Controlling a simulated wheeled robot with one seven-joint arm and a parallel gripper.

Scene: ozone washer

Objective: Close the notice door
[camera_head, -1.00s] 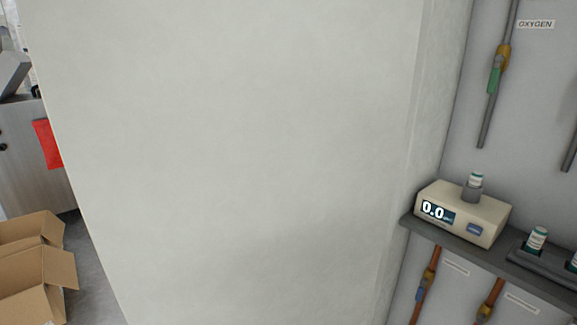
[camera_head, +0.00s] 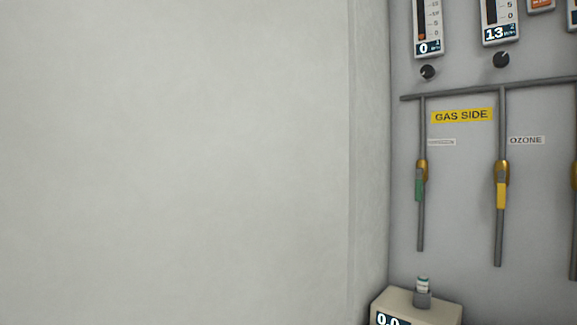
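No door that I can identify as the notice door shows in the head view. A large, plain pale wall surface (camera_head: 180,160) fills the left and middle of the picture. I cannot tell whether any part of it is a door. My gripper and arm are not in view.
At the right, a grey panel (camera_head: 460,210) carries a yellow "GAS SIDE" label (camera_head: 463,115), a green-handled valve (camera_head: 420,185), a yellow-handled valve (camera_head: 501,190) and black knobs. A cream meter box (camera_head: 420,305) with a vial on top is at the bottom edge.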

